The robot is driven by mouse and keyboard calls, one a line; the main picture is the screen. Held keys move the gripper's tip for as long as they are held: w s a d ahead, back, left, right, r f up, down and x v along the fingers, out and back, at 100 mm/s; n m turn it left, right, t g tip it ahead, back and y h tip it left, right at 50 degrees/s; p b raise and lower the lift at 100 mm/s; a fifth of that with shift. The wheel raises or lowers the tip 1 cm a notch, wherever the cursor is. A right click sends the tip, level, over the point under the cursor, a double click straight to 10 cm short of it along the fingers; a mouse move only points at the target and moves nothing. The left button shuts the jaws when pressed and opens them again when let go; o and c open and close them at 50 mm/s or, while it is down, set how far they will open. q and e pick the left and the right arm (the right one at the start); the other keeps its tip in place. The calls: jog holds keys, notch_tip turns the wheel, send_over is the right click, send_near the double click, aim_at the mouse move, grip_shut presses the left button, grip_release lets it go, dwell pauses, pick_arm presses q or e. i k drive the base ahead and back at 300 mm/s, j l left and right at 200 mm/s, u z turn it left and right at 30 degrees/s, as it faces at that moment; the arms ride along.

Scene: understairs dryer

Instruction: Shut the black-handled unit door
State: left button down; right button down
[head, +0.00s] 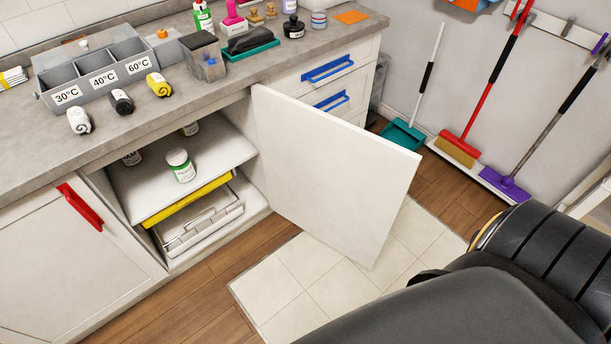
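The unit door (335,170) is a pale panel standing wide open, out from the right side of the open compartment in the low unit. Its free edge points toward the right and the floor. I see its plain broad face; no black handle shows, so the handle is hidden from this view. The open compartment (235,150) has a shelf with a green-and-white jar (180,166) and, below, a yellow item (188,199) and a pale wire-handled case (200,225). Neither of my grippers is in view; a dark arm part of mine fills the lower right.
A red-handled door (80,207) at left is closed. Drawers with blue handles (328,68) sit right of the opening. Brooms (466,140) and a teal dustpan (402,136) stand by the right wall. The tiled mat (300,280) below the door is clear.

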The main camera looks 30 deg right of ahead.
aim_at(346, 185)
jog(key=l+u, duration=0.2)
jog(key=u, duration=0.2)
jog(key=l+u, duration=0.15)
jog(key=u, duration=0.25)
jog(key=l+u, duration=0.15)
jog(key=u, duration=0.25)
jog(key=k+l, duration=0.15)
jog(key=l, duration=0.25)
jog(key=k+l, duration=0.15)
jog(key=l, duration=0.2)
jog(key=k+l, duration=0.15)
jog(key=l, duration=0.25)
jog(key=k+l, duration=0.15)
jog(key=l, duration=0.2)
jog(key=k+l, duration=0.1)
jog(key=l, duration=0.3)
jog(key=k+l, duration=0.15)
jog(key=l, duration=0.2)
jog(key=k+l, duration=0.15)
jog(key=l, duration=0.25)
